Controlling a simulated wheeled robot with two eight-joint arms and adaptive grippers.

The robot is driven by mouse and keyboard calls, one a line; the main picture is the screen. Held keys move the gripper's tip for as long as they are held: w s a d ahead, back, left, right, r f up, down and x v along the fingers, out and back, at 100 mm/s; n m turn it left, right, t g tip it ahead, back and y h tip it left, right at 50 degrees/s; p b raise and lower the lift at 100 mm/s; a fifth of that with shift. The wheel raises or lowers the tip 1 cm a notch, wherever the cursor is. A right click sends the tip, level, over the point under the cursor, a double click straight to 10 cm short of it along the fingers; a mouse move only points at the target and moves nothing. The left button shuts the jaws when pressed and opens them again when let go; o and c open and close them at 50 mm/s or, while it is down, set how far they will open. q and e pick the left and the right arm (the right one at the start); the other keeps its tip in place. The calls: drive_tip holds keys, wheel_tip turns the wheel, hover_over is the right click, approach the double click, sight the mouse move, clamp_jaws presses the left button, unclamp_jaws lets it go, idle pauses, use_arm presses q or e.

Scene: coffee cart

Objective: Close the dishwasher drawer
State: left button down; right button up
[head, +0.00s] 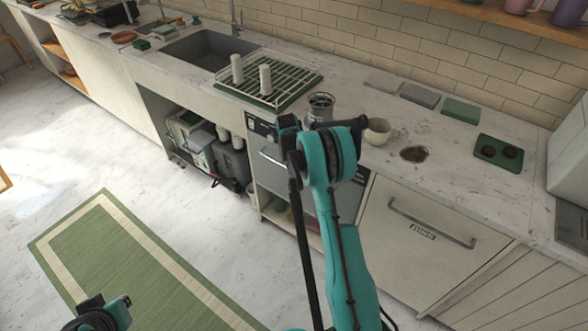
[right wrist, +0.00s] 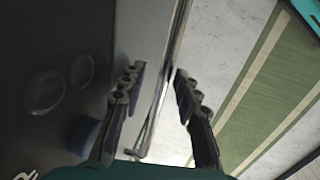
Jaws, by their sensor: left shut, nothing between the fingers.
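The dishwasher (head: 272,160) is the steel-fronted unit with a dark control strip under the counter, in the middle of the head view. My right arm hides much of its front, so how far its drawer stands out is hard to tell. In the right wrist view a steel bar (right wrist: 168,95) runs along the metal front, beside a dark panel. My right gripper (right wrist: 157,90) is open, with one finger on each side of this bar; contact is unclear. My left gripper (head: 92,310) is shut and empty, low at the left, away from the dishwasher.
A pale cabinet front (head: 410,250) with a bar handle stands right of the dishwasher. Bins (head: 205,150) stand in the open bay to its left. The counter above holds a rack (head: 300,80), a metal pot and a cup (head: 377,132). A green rug (head: 120,265) lies on open floor.

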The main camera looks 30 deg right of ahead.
drive_tip(key=w+v, duration=0.1)
drive_tip(key=v, duration=1.1)
drive_tip(key=shift+s, duration=0.45)
